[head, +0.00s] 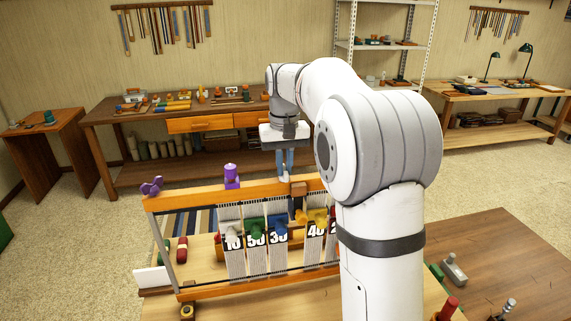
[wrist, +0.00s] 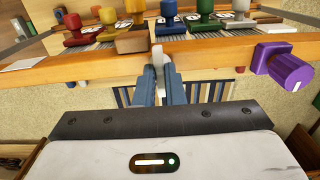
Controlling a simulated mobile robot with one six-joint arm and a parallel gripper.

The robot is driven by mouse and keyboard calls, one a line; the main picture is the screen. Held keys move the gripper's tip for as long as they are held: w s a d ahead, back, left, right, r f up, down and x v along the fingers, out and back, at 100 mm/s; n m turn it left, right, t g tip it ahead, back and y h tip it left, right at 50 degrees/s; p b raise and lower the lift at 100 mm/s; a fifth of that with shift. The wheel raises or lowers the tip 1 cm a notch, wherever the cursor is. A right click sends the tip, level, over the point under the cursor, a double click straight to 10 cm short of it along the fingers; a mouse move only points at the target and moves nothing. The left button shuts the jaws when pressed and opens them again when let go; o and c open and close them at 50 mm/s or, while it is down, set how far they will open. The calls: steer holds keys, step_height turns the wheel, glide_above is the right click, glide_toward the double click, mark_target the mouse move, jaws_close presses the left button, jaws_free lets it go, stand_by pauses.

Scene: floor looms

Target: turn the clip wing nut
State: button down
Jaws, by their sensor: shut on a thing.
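My gripper (head: 285,172) points down at the loom's top beam in the head view. In the wrist view its blue-grey fingers (wrist: 163,85) are closed around a small pale grey piece, which looks like the clip wing nut (wrist: 161,59). The piece stands at the beam's edge, partly hidden by the fingers. Beside it is a brown wooden block (wrist: 132,41), apparently the clip's body, which also shows on the beam in the head view (head: 298,189). How far the nut is turned cannot be told.
A purple knob (head: 232,175) stands on the orange beam (head: 200,195), left of my gripper; a purple wing nut (head: 152,186) is at the beam's left end. Coloured handles and numbered tags (head: 255,237) hang below. A workbench (head: 190,117) stands behind, with open floor between.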

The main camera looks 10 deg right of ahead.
mark_target(285, 168)
steer(key=c, duration=1.5)
jaws_free()
step_height(285, 168, up, 8)
steer(key=shift+f, duration=0.1)
steer(key=s+f+t, duration=0.1)
steer(key=s+f, duration=0.4)
steer(key=s, duration=0.4)
steer(key=s+f+t, duration=0.1)
steer(key=s+f, duration=0.4)
steer(key=s, duration=0.5)
steer(key=s+f+t, duration=0.1)
steer(key=s+f, duration=0.4)
steer(key=s, duration=0.5)
steer(key=shift+d, duration=0.1)
